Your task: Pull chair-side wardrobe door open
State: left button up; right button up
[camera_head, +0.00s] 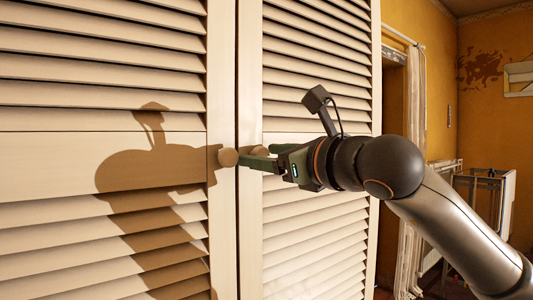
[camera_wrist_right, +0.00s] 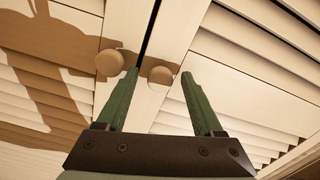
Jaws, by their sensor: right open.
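The louvred wardrobe has two cream doors that look shut, with a narrow dark gap between them. The left door (camera_head: 100,150) has a round wooden knob (camera_head: 228,157), which also shows in the right wrist view (camera_wrist_right: 109,63). The right door (camera_head: 310,225) has a matching knob (camera_head: 257,150), partly hidden by my gripper. My right gripper (camera_head: 255,155) is open at the right door's knob. In the right wrist view its green fingertips (camera_wrist_right: 160,73) appear on either side of that knob (camera_wrist_right: 160,75). Contact cannot be told. My left gripper is not in view.
A doorway with white trim (camera_head: 410,130) stands right of the wardrobe. Pale frame-like furniture (camera_head: 485,200) stands farther back at the right; I cannot tell whether it is a chair. A stained yellow wall (camera_head: 490,120) lies behind it. My arm's shadow falls on the left door.

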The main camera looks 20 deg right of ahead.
jog(key=shift+c, duration=0.2)
grip_shut()
dwell(0.3)
dwell(0.8)
